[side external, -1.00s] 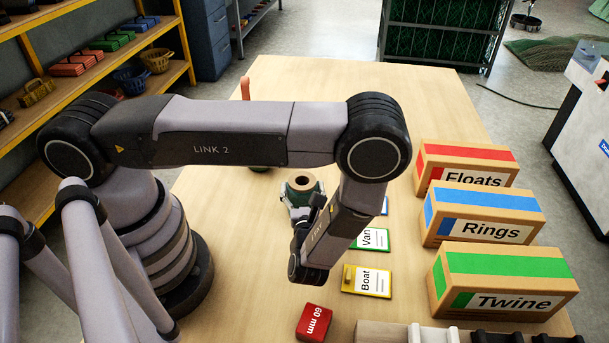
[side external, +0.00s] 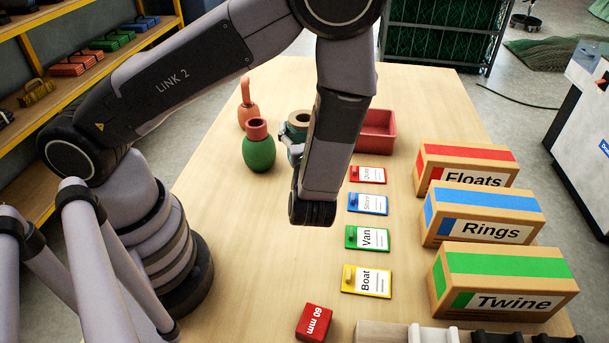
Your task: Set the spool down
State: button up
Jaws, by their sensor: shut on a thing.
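The spool (side external: 298,119) has a tan top ring with a dark hole and a dark green body. It shows upright, just left of my forearm. My gripper (side external: 291,141) is shut on the spool, and my wrist hides part of both. The underside of the spool is hidden, so I cannot tell its height above the table (side external: 235,245).
A green bottle-shaped float (side external: 259,153) and an orange one (side external: 248,115) stand left of the spool. A red tray (side external: 378,131) lies behind my forearm. Coloured cards, including Van (side external: 367,238), run down the table. Boxes, including Twine (side external: 505,283), line the right.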

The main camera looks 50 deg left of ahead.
jog(key=w+d+f+x, duration=0.1)
jog(key=w+x, duration=0.1)
jog(key=x, duration=1.1)
jog(key=w+d+f+x, duration=0.1)
jog(key=w+x, duration=0.1)
jog(key=x, duration=1.1)
jog(key=w+a+r, duration=0.2)
jog(key=a, duration=0.8)
jog(key=shift+d+f, duration=0.1)
jog(key=shift+f, duration=7.45)
jog(key=shift+f, duration=0.15)
jog(key=o, duration=1.2)
